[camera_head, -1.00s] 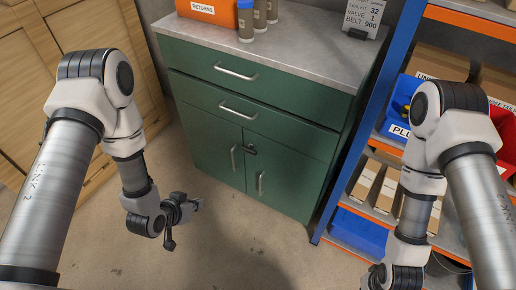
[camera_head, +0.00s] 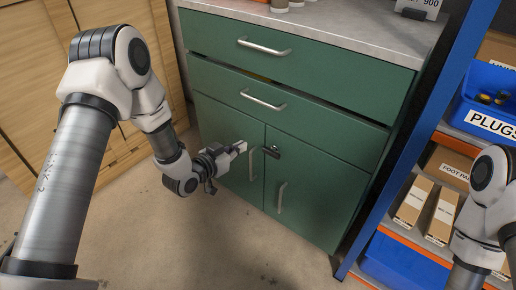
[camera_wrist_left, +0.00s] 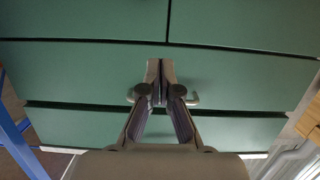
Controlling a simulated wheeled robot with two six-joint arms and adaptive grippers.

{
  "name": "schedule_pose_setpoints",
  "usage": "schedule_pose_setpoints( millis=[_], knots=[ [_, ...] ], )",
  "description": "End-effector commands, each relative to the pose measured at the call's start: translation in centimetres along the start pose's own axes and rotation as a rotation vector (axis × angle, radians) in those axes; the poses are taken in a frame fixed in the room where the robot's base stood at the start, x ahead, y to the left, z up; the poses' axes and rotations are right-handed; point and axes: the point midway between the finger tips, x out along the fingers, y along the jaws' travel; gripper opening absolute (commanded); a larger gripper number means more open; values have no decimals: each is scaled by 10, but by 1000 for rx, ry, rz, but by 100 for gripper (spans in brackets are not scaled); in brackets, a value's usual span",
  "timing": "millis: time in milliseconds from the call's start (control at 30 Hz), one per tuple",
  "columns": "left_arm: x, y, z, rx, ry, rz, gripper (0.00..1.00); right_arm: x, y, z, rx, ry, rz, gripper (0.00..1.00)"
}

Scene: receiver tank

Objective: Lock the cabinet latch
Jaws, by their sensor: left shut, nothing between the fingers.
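The green cabinet (camera_head: 300,68) stands ahead with two drawers above two closed-looking doors. Its small dark latch (camera_head: 271,152) sits near the top of the seam between the doors, beside the left door's handle (camera_head: 252,164). The right door's handle (camera_head: 281,198) is lower. My left gripper (camera_head: 241,147) is shut and empty, in front of the left door, a little left of the latch and apart from it in the picture. In the left wrist view the shut fingers (camera_wrist_left: 160,92) point at the cabinet front (camera_wrist_left: 90,72); I cannot make out the latch there. My right gripper is out of view.
A blue-and-orange shelf rack (camera_head: 414,135) with a plugs bin (camera_head: 488,108) and cartons stands close on the right. Wooden crates (camera_head: 110,50) are at the left. The floor (camera_head: 230,245) before the cabinet is clear.

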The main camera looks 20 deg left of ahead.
Motion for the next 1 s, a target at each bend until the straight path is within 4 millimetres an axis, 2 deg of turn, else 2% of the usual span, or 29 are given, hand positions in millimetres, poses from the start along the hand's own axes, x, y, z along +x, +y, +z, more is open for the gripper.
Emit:
schedule_pose_setpoints(
  millis=[167, 567, 600, 733, 1000],
  knots=[
    [17, 1, 2, 4, 1, 2, 0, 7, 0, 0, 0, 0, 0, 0],
    [102, 1, 4, 3, 1, 2, 0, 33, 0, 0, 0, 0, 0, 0],
    [104, 1, 15, 0, -4, 1, 0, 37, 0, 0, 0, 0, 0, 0],
    [108, 0, 33, -1, -2, 1, 0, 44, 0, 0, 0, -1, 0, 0],
    [109, 0, 40, 0, -1, 0, 0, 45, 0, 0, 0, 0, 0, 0]
  ],
)
